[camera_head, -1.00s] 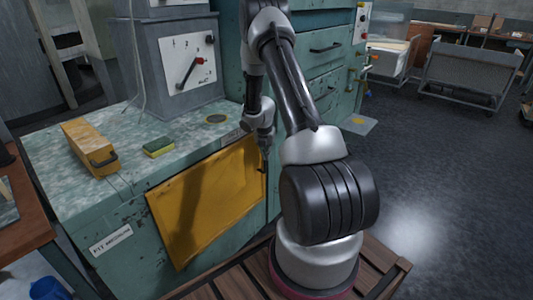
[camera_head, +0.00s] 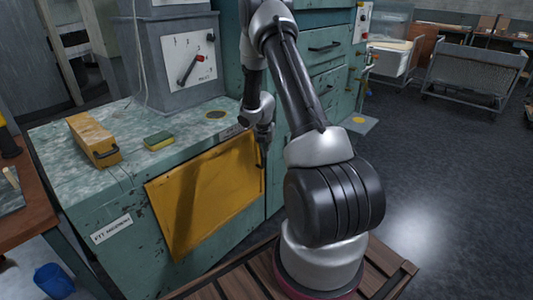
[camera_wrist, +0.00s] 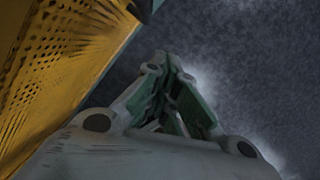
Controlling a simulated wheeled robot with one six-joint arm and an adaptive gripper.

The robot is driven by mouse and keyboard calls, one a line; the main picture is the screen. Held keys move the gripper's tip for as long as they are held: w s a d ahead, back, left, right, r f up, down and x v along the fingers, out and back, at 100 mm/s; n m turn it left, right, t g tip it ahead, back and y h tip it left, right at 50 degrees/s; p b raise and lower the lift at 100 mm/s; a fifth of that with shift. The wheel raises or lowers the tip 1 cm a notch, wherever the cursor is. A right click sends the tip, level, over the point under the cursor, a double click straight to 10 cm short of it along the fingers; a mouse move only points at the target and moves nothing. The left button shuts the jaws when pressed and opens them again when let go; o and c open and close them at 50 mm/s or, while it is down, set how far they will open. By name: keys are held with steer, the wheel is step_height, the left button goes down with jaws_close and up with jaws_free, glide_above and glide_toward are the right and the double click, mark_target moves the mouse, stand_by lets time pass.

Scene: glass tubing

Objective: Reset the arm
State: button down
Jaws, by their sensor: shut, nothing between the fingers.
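My arm rises from its round base on the wooden slatted platform, bends over, and hangs down in front of the green cabinet. My gripper (camera_head: 262,160) points down beside the right edge of the yellow panel (camera_head: 200,200) on the cabinet front. In the wrist view the gripper (camera_wrist: 178,85) has its fingers together with nothing between them. The yellow panel (camera_wrist: 50,70) fills the upper left of that view, and dark floor lies beyond the fingers. I cannot tell whether the gripper touches the panel.
On the cabinet top (camera_head: 70,185) are a yellow box with a handle (camera_head: 95,140), a green and yellow sponge (camera_head: 158,141) and a grey unit with a lever (camera_head: 180,60). Teal drawers (camera_head: 322,65) stand behind my arm. Open floor (camera_head: 440,190) lies at right.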

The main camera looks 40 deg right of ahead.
steer(key=d+v, duration=0.1)
steer(key=v, duration=0.6)
steer(key=shift+s+r, duration=0.4)
steer(key=shift+a, duration=0.1)
